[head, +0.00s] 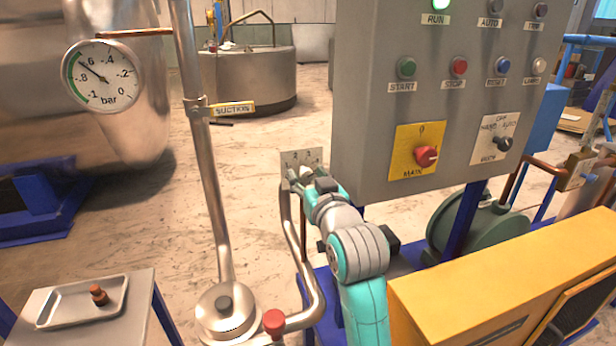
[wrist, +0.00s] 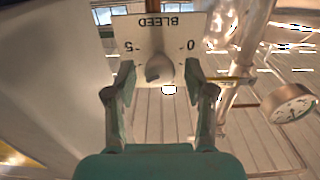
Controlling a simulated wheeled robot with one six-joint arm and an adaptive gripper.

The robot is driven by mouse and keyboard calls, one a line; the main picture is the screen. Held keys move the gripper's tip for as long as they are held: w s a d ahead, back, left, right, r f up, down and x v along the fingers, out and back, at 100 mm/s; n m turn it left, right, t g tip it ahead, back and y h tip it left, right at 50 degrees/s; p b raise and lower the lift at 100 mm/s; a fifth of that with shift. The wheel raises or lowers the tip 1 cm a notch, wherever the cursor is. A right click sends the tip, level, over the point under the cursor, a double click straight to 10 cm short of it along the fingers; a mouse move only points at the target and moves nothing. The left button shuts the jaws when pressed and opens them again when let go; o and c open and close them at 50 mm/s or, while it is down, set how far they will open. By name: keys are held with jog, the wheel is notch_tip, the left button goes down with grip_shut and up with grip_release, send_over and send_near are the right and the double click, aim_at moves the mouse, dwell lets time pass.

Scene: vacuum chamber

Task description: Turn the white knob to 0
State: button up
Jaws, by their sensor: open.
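The white knob (wrist: 159,70) sits on a pale plate marked BLEED (wrist: 165,22), which appears upside down in the wrist view. A 5 shows on the left of the plate and a 0 on the right. I cannot tell which mark the knob points at. My gripper (wrist: 159,78) is open, with one finger on each side of the knob and a gap visible on both sides. In the head view the plate (head: 301,157) stands beyond my gripper (head: 303,178), which largely hides the knob.
A grey control panel (head: 375,90) with a red main switch (head: 426,156) stands close to the right of my arm. A steel suction pipe (head: 212,190) stands to the left. A bent pipe with a red cap (head: 274,321) runs below. A gauge (head: 100,75) is at upper left.

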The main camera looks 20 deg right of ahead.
jog(key=shift+w, duration=0.15)
grip_shut()
